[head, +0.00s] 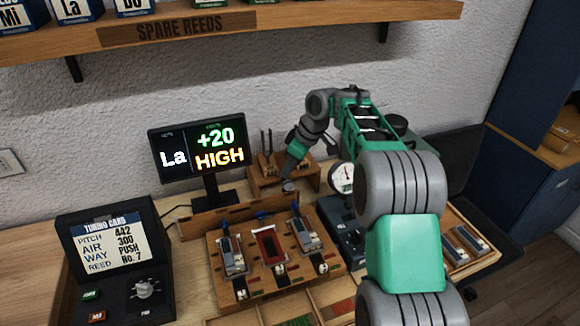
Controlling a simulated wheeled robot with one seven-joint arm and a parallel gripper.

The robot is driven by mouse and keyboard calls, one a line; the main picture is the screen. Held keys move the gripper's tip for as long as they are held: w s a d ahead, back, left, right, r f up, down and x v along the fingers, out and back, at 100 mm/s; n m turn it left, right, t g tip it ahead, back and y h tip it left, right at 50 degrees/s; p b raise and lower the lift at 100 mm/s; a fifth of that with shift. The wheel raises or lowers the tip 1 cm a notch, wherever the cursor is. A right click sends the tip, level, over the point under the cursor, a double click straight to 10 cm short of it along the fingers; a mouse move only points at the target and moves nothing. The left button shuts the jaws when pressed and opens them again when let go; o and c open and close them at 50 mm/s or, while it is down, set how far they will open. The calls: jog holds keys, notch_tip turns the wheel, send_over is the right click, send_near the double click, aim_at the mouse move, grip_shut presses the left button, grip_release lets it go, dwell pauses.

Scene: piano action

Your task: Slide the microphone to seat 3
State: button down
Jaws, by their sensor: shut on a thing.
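My gripper (289,178) reaches down from the upper right, behind the wooden reed block (251,265). It is shut on a small grey rounded piece (288,186) that looks like the microphone. The fingers are too small to make out. The block has three places side by side: a grey reed plate at the left (232,256), a red-framed slot in the middle (269,245) and another grey reed plate at the right (305,234). The held piece is behind the block, nearest its middle and right places. Seat numbers are not readable.
A display (203,158) reading "La +20 HIGH" stands behind the block. A wooden stand with a tuning fork (266,143) is close behind my gripper. A round gauge (342,177) is at its right. A control box (115,255) stands front left; a reed tray (470,243) lies right.

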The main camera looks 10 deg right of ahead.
jog(key=c, duration=1.7)
grip_release()
jog(key=shift+d, duration=0.15)
jog(key=o, duration=0.3)
jog(key=shift+d, duration=0.15)
jog(key=shift+o, duration=0.7)
jog(key=p+v, duration=0.1)
jog(key=v, duration=0.6)
jog(key=shift+r, duration=0.4)
